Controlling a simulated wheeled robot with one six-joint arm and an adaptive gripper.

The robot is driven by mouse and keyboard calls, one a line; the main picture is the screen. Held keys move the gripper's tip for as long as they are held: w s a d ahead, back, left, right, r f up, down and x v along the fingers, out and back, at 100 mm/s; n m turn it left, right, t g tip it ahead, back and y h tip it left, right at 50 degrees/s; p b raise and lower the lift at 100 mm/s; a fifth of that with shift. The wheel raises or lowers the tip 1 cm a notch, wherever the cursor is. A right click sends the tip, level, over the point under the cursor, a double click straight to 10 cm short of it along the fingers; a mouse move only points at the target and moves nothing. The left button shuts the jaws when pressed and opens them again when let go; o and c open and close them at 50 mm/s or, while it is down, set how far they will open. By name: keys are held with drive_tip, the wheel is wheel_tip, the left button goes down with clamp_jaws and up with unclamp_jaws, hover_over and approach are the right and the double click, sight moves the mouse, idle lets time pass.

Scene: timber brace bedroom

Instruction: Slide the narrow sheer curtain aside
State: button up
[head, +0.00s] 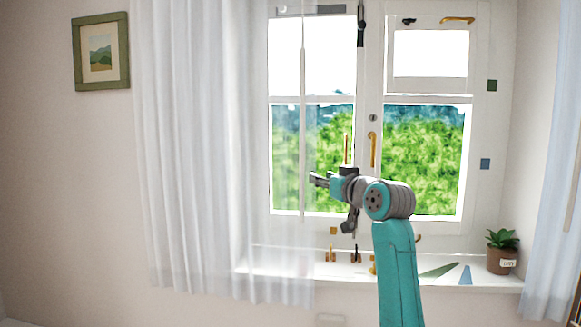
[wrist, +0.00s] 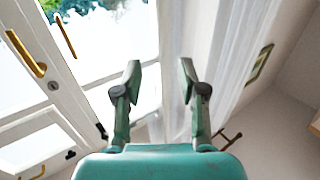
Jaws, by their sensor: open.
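A white sheer curtain (head: 195,150) hangs in folds on the left of the window. Its thin right part overlaps the left pane, where a pale vertical strip (head: 303,120) shows. My gripper (head: 316,181) is open and empty, pointing left near that strip at mid-window height. In the wrist view my two fingers (wrist: 160,76) are spread apart. Pale sheer cloth (wrist: 225,70) shows behind and right of them. I cannot tell whether any cloth lies between the fingers or touches them.
The white window frame (head: 375,60) has brass handles (head: 372,150). The sill (head: 335,279) below carries small hooks and a potted plant (head: 502,252) at right. Another pale curtain (head: 553,200) hangs at far right. A green-framed picture (head: 122,60) hangs on the left wall.

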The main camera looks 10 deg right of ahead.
sight(302, 165)
drive_tip(key=x, duration=0.3)
drive_tip(key=r+x, duration=0.1)
drive_tip(key=x, duration=0.7)
drive_tip(key=shift+a+r, duration=0.4)
clamp_jaws()
